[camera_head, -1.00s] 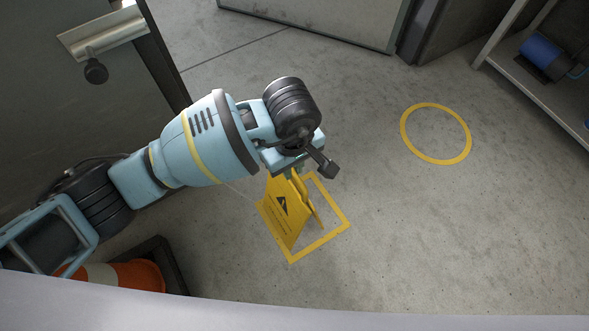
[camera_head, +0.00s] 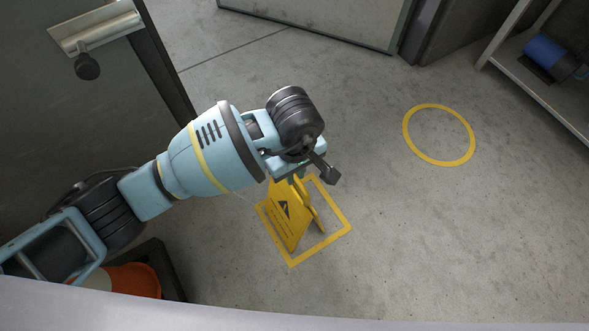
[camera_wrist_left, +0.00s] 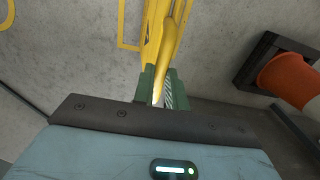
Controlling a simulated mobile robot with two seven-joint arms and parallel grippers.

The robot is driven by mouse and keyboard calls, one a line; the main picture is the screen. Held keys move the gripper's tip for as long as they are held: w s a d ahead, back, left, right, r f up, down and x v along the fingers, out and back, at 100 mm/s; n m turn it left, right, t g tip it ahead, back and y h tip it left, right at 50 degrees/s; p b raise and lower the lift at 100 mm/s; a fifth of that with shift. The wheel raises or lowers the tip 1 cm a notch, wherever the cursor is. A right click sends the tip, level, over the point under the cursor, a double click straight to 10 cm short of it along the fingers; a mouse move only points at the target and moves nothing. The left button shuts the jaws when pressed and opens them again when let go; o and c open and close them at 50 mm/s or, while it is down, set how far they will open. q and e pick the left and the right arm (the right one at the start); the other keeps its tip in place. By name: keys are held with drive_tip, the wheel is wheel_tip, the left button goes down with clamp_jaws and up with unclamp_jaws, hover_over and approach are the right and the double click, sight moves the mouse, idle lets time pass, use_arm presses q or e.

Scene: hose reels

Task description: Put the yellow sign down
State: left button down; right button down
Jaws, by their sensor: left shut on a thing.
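The yellow sign (camera_head: 288,217) is a folding floor sign with a black warning triangle. In the head view it is upright over the left part of a yellow square outline (camera_head: 340,236) marked on the floor. My left gripper (camera_head: 297,172) is above the sign, its fingers mostly hidden by the wrist. In the left wrist view the green fingers of my left gripper (camera_wrist_left: 163,90) are shut on the top of the yellow sign (camera_wrist_left: 164,35). I cannot tell whether the sign's feet touch the floor. My right gripper is not in view.
A yellow circle outline (camera_head: 438,106) lies on clear floor to the right. A shelf with a blue reel (camera_head: 548,56) stands at the upper right. An orange cone (camera_head: 135,280) in a dark frame (camera_head: 172,272) is at the lower left. A door with a handle (camera_head: 95,32) is at the upper left.

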use_arm(q)
drive_tip(key=shift+f, duration=0.1)
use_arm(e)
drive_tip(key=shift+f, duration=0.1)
use_arm(q)
drive_tip(key=c, duration=1.4)
unclamp_jaws()
drive_tip(key=shift+c, duration=0.2)
drive_tip(key=shift+o, duration=0.2)
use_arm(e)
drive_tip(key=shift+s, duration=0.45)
